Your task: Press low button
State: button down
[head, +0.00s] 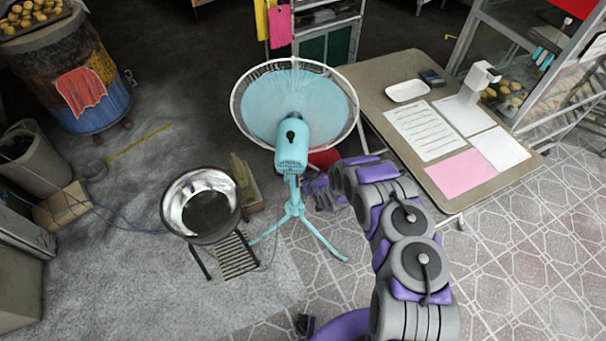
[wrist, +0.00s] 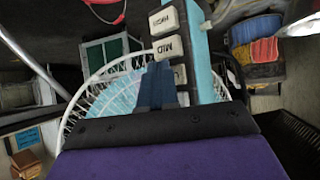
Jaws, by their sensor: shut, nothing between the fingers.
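The turquoise standing fan (head: 291,150) is in the middle of the head view, its round guard tilted up behind its motor. In the wrist view its turquoise post (wrist: 200,50) carries a column of pale buttons. The top button (wrist: 164,20) has worn-looking lettering, the MID button (wrist: 170,47) is below it, and the low button (wrist: 181,75) is lowest, with only an "L" showing. My gripper (wrist: 157,80) is shut and empty, its dark blue fingers just left of the low button and overlapping its edge in the picture. I cannot tell whether they touch it.
The fan's guard (wrist: 92,107) lies beyond my fingers. In the head view, a table (head: 375,85) with papers stands at the right, a metal bowl (head: 181,222) on a stand at the left, and a barrel oven (head: 92,100) at the far left. Patterned floor is clear at the lower right.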

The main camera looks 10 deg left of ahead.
jog(key=shift+s+d, duration=0.4)
jog(key=shift+d, duration=0.4)
jog(key=shift+s+d, duration=0.4)
jog(key=shift+d, duration=0.35)
jog(key=shift+s+d, duration=0.35)
jog(key=shift+d, duration=0.35)
jog(key=shift+s+d, duration=0.4)
jog(key=shift+d, duration=0.35)
